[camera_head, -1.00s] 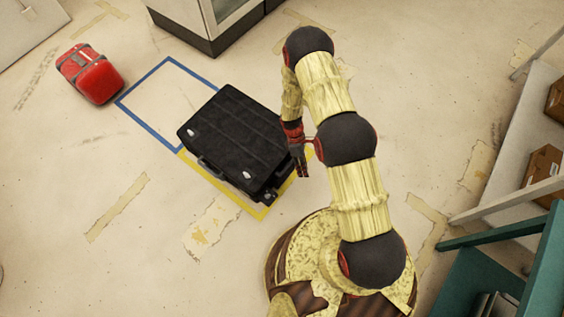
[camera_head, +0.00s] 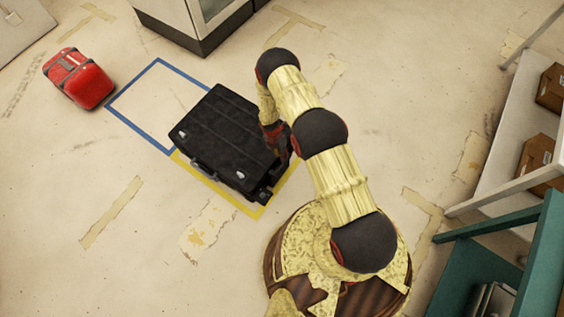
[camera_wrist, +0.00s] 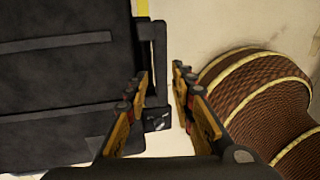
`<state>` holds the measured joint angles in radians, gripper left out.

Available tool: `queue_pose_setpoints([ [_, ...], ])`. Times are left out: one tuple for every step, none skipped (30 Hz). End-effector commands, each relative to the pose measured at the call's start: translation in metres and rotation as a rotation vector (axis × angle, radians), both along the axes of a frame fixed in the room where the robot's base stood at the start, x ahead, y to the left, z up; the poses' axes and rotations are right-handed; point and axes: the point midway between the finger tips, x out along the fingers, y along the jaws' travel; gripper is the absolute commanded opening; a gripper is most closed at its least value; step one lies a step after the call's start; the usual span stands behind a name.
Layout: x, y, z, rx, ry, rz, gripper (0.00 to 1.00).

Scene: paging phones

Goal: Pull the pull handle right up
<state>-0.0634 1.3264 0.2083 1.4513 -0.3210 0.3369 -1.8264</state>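A black suitcase (camera_head: 222,135) lies flat on the floor, partly over the blue and yellow tape outlines. It also fills the left of the wrist view (camera_wrist: 60,80). Its dark pull handle (camera_wrist: 160,60) runs along the suitcase's right edge in the wrist view, close to the body. My gripper (camera_wrist: 161,70) is open, with one finger on each side of the handle bar as seen from the wrist. I cannot tell whether the fingers touch it or how far above it they are. In the head view my gripper is by the suitcase's right side, mostly hidden by my arm.
A red suitcase (camera_head: 78,80) lies at the upper left. A cabinet (camera_head: 200,20) stands at the top. Shelves with brown boxes (camera_head: 537,155) and a teal frame (camera_head: 500,230) are at the right.

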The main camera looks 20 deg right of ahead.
Motion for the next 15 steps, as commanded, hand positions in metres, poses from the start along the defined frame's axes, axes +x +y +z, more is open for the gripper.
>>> queue_pose_setpoints([
  [-0.002,-0.001,-0.011,-0.001,0.002,-0.001,0.25],
  [-0.003,-0.002,-0.016,-0.001,0.002,-0.002,0.25],
  [-0.005,-0.003,-0.023,0.000,0.002,-0.003,0.25],
  [-0.005,-0.003,-0.028,-0.001,0.002,-0.003,0.25],
  [-0.006,-0.004,-0.032,-0.001,0.002,-0.003,0.25],
  [-0.007,-0.004,-0.038,-0.001,0.003,-0.002,0.25],
  [-0.008,-0.005,-0.042,-0.001,0.003,-0.002,0.25],
  [-0.008,-0.005,-0.046,-0.001,0.002,-0.002,0.25],
  [-0.009,-0.006,-0.050,0.000,0.001,-0.002,0.25],
  [-0.009,-0.006,-0.053,0.000,0.001,-0.002,0.25],
  [-0.009,-0.006,-0.055,0.000,0.001,-0.002,0.25],
  [-0.010,-0.007,-0.058,0.000,0.001,-0.002,0.25],
  [-0.010,-0.007,-0.059,-0.001,0.000,-0.003,0.25],
  [-0.010,-0.007,-0.060,0.000,0.000,-0.003,0.25],
  [-0.010,-0.007,-0.061,0.000,0.000,-0.003,0.25],
])
